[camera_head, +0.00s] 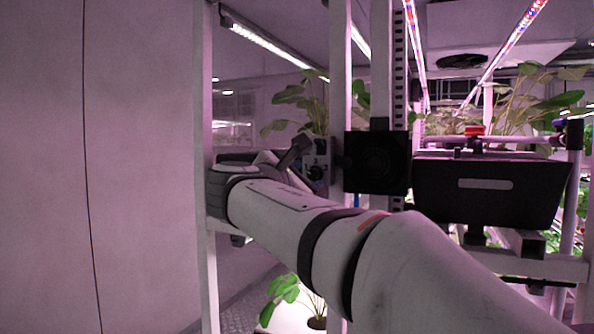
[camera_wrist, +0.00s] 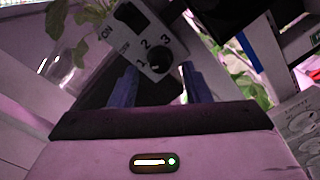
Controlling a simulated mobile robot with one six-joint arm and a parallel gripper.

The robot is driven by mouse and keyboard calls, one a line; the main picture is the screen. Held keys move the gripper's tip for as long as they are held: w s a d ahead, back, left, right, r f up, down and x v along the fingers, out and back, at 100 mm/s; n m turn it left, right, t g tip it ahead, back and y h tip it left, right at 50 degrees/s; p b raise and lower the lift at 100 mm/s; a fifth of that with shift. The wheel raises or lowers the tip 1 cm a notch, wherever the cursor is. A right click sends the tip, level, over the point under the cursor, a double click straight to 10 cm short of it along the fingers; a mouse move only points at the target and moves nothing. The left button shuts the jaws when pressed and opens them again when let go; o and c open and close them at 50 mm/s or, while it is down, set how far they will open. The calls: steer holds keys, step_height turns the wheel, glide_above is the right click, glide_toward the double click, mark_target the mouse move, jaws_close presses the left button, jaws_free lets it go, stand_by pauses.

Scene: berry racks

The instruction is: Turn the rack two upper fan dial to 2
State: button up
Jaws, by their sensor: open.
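The fan control box (camera_wrist: 143,38) is a pale panel with an ON-marked switch (camera_wrist: 130,15) and a black dial (camera_wrist: 159,68) numbered 1, 2 and 3. It looks tilted in the wrist view. The dial's pointer is too small to read surely. My gripper (camera_wrist: 160,80) is open, its two bluish fingers on either side of the dial; whether they touch it I cannot tell. In the head view, the box (camera_head: 319,157) is on the rack beside a black fan (camera_head: 377,163), and my gripper (camera_head: 294,152) is at its left side, partly hidden by my arm.
Rack posts (camera_head: 341,70) stand close around the box. A black bin-like box (camera_head: 490,190) is at the right. Leafy plants (camera_head: 300,100) grow behind the posts, and one plant (camera_head: 285,290) is below my arm. A plain wall (camera_head: 120,160) fills the left.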

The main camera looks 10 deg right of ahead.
mark_target(314, 174)
steer(key=shift+x, duration=1.2)
jaws_close()
